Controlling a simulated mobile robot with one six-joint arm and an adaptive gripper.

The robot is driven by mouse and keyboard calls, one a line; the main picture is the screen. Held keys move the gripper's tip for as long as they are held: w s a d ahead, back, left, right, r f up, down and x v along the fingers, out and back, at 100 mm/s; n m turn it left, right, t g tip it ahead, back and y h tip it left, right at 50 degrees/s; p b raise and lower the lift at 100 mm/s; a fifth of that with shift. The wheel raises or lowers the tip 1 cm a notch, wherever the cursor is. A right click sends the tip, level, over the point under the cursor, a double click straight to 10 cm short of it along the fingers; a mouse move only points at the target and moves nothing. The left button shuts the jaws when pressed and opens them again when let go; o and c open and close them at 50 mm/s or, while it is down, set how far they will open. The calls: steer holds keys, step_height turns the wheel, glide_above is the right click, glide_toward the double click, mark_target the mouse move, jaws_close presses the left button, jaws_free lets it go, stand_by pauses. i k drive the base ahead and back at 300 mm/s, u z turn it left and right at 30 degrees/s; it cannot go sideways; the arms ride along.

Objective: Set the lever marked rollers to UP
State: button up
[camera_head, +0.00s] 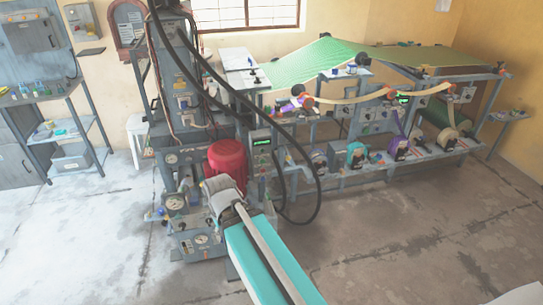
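The press machine (185,75) stands left of centre, a tall grey frame with panels and hoses. Small levers and knobs show on it and on the long grey bench line (370,125) to its right, but no label is readable, so I cannot tell which lever is marked rollers or how it is set. A small control box with a green display (262,143) stands by the press. Gauges (174,202) sit low on its front. I cannot make out my gripper or its fingertips anywhere in the view.
A red motor (226,160) and a long teal box with a grey bar (262,262) stand at the press front. Black hoses (317,190) loop to the floor. A shelf table (45,95) stands left. The floor (420,240) at right front is clear.

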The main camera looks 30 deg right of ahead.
mark_target(287, 158)
steer(key=z, duration=0.25)
steer(key=i, duration=0.95)
steer(key=z, duration=0.85)
